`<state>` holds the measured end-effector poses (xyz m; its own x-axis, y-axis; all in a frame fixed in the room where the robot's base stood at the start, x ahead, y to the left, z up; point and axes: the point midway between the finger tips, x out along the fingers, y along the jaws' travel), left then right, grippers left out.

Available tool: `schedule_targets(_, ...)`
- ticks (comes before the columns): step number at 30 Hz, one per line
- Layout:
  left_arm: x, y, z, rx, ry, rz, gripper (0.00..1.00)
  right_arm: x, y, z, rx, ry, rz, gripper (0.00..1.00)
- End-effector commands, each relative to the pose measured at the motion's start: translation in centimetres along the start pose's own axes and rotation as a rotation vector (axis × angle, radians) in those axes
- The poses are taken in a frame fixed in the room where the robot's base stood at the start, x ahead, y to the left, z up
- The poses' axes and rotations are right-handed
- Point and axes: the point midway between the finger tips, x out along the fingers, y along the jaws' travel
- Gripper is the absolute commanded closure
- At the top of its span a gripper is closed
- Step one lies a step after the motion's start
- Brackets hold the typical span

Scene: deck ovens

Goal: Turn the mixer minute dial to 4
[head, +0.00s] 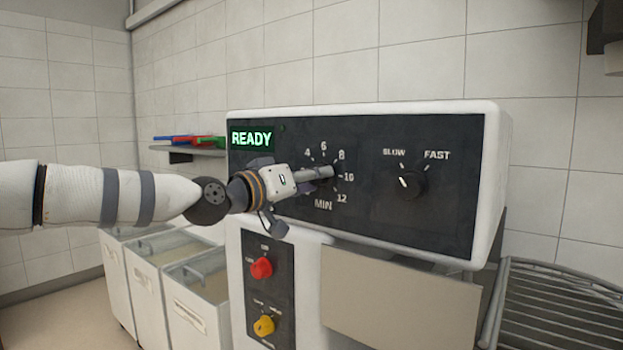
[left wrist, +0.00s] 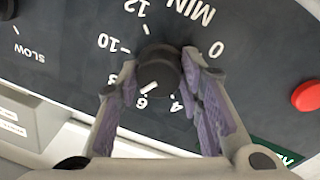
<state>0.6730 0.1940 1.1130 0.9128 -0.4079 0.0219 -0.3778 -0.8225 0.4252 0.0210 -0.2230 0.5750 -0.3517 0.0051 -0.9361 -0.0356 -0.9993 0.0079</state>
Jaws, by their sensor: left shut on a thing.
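The minute dial (left wrist: 161,72) is a dark round knob on the mixer's black panel, ringed by white numbers from 0 to 12 with MIN beside it. In the left wrist view, which shows the panel upside down, its white pointer mark points at about 6. My left gripper (left wrist: 163,62) is shut on the dial, one purple-padded finger on each side. In the head view my left gripper (head: 322,173) reaches the panel from the left and hides most of the dial. My right gripper is not in view.
The speed knob (head: 411,184) right of the dial points toward SLOW. A red button (head: 261,268) and a yellow knob (head: 264,325) sit lower. Bins (head: 190,285) stand at left, a wire rack (head: 555,315) at right.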

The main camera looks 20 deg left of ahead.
Motion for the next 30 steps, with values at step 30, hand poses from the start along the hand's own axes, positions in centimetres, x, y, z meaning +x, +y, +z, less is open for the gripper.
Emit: schedule_targets(30, 0.1, 0.3, 0.2, -0.951, 0.069, 0.012, 0.94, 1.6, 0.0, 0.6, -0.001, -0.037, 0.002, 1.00)
